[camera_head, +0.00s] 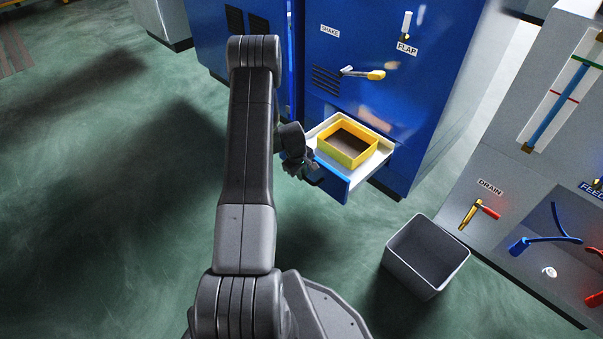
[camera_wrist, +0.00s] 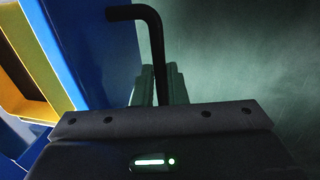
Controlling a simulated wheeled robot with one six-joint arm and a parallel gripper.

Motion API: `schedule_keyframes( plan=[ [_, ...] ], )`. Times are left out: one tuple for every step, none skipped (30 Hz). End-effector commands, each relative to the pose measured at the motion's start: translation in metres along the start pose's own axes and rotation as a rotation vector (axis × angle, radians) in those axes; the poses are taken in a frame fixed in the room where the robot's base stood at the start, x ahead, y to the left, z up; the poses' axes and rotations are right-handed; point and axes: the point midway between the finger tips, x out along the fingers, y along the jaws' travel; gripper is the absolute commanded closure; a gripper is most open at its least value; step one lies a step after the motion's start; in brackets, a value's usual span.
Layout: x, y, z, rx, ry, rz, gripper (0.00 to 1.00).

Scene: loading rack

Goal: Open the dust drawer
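The dust drawer (camera_head: 325,178) stands pulled out from the lower part of the blue cabinet, with a blue front and pale sides. A yellow open-topped box (camera_head: 348,144) with a dark inside sits in it. My gripper (camera_head: 306,168) is at the left of the drawer front, partly hidden by my own arm. In the wrist view, a black bent drawer handle (camera_wrist: 154,45) stands out from the blue front. My gripper's fingers (camera_wrist: 162,84) lie close on both sides of the handle bar and look shut on it. The fingertips are partly hidden behind the bar.
The blue cabinet (camera_head: 437,95) carries a yellow-ended lever (camera_head: 364,74) above the drawer and a flap lever (camera_head: 406,24). A grey open bin (camera_head: 427,257) stands on the floor at right, before a grey panel (camera_head: 470,240). The green floor (camera_head: 90,200) at left is clear.

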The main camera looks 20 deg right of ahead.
Motion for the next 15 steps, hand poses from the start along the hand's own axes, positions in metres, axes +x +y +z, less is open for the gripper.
schedule_keyframes(
  plan=[
    [0.0001, -0.0002, 0.0, 0.0, 0.0, 0.0, 0.86],
    [0.0001, -0.0002, 0.0, 0.0, 0.0, 0.0, 0.8],
    [0.0001, -0.0002, 0.0, 0.0, 0.0, 0.0, 0.72],
    [0.0001, -0.0001, 0.0, 0.0, 0.0, 0.0, 0.66],
    [0.0001, -0.0001, 0.0, 0.0, 0.0, 0.0, 0.66],
    [0.0001, -0.0001, 0.0, 0.0, 0.0, 0.0, 0.66],
    [0.0001, 0.0, -0.0001, 0.0, 0.0, 0.0, 0.66],
    [0.0001, 0.0, -0.0001, 0.0, 0.0, 0.0, 0.66],
    [0.0001, 0.0001, -0.0001, 0.0, 0.0, 0.0, 0.66],
    [0.0001, 0.0001, -0.0001, 0.0, 0.0, 0.0, 0.66],
    [0.0, 0.0001, -0.0001, 0.0, 0.0, 0.0, 0.66],
    [-0.0004, 0.0002, -0.0001, 0.0, 0.0, 0.0, 0.66],
    [-0.0014, 0.0003, -0.0002, 0.0, 0.0, 0.0, 0.66],
    [-0.0029, 0.0004, -0.0002, 0.0, 0.001, 0.001, 0.66],
    [-0.0061, 0.0006, -0.0003, 0.0, 0.001, 0.001, 0.66]
  ],
)
